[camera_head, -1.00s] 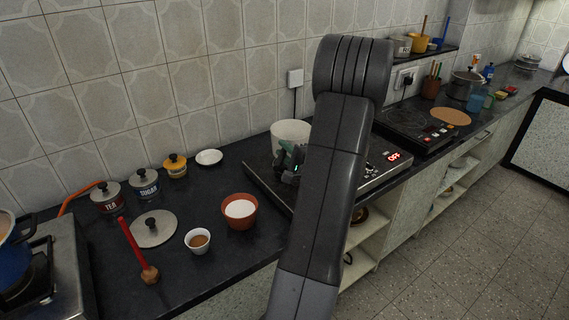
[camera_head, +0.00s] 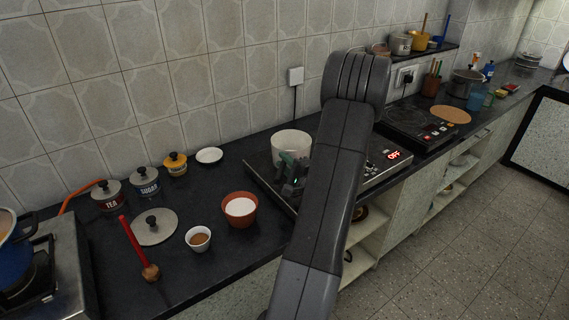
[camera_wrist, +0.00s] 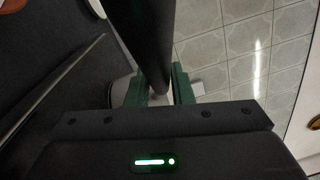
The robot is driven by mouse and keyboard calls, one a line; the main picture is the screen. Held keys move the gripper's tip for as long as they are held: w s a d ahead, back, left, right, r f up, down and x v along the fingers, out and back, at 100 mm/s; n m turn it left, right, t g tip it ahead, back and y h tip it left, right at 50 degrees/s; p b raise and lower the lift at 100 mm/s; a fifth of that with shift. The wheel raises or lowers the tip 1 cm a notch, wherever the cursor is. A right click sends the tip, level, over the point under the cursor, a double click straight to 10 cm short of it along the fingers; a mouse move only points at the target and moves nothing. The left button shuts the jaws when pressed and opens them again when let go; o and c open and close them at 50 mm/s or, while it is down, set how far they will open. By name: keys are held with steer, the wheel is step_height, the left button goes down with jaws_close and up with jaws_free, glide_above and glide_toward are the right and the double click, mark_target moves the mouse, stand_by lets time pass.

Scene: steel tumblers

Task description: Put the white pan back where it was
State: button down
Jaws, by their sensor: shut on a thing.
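The white pan (camera_head: 290,146) is at the left part of the near induction cooktop (camera_head: 262,175) in the head view. It looks upright and low over the cooktop. I cannot tell whether its base touches the surface. My gripper (camera_head: 292,168), with green fingers, is at the pan's near side. In the wrist view my gripper (camera_wrist: 160,92) is shut on the pan's dark handle (camera_wrist: 150,40), which runs between the fingers. My arm hides the middle of the cooktop.
A red-brown bowl of white powder (camera_head: 240,209), a small white cup (camera_head: 198,239) and a steel lid (camera_head: 154,227) lie left of the cooktop. A white saucer (camera_head: 209,155) and several canisters stand along the wall. A second cooktop (camera_head: 408,118) is to the right.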

steer(key=c, duration=1.3)
jaws_free()
steer(key=shift+r+p, duration=0.2)
steer(key=shift+p, duration=0.2)
steer(key=b+v, duration=0.3)
steer(key=v, duration=0.9)
steer(key=shift+f, duration=0.15)
